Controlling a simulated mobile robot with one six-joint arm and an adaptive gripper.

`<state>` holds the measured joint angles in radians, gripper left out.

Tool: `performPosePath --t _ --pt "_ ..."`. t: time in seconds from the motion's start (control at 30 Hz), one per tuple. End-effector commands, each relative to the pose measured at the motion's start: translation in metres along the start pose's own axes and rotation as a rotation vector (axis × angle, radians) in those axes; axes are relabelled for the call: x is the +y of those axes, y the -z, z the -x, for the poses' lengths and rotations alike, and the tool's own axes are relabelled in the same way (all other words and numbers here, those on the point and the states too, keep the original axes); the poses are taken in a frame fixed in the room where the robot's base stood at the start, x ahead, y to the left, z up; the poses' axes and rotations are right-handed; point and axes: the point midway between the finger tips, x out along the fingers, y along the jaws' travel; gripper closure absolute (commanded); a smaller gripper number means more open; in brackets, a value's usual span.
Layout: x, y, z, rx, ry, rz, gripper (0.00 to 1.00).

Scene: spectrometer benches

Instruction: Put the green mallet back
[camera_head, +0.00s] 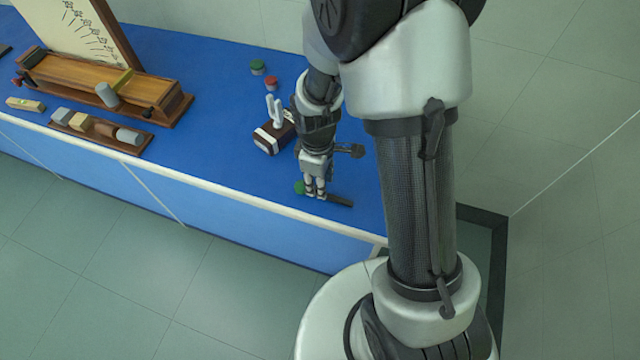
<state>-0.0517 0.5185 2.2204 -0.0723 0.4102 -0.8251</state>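The green mallet lies on the blue bench top near its front edge. Its green head (299,187) shows just left of my gripper, and a dark handle (340,201) shows to the right. My gripper (315,193) points down at the mallet between head and handle end, with its fingertips at or very near the handle. The fingers look close together, but they hide that part of the mallet, so I cannot tell whether they grip it. A dark brown block with a white band (268,141) and upright white prongs (274,110) stands behind and left of my gripper.
A green-topped jar (257,67) and a red-topped jar (271,83) stand farther back. At left are a long wooden box (90,82), a grey-headed mallet (108,95), a tray of several blocks (98,135) and a picture board (85,35). The bench middle (205,125) is clear.

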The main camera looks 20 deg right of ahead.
Motion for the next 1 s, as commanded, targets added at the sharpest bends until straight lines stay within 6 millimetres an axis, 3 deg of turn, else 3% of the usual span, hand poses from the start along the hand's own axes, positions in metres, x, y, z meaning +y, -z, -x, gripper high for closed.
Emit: performPosePath --t 0.03,0.2,0.57,0.77,0.9,1.0 --pt "0.001 0.001 0.017 0.003 -0.003 0.000 0.68" --pt "0.001 0.001 0.052 0.002 -0.003 0.000 0.68" --pt "-0.001 -0.002 0.096 0.014 -0.016 -0.037 0.68" --pt "-0.014 -0.021 0.170 0.091 -0.083 -0.251 0.68" --pt "-0.038 -0.046 0.223 0.168 -0.127 -0.455 0.68" --pt "-0.059 -0.064 0.251 0.230 -0.149 -0.595 0.68"
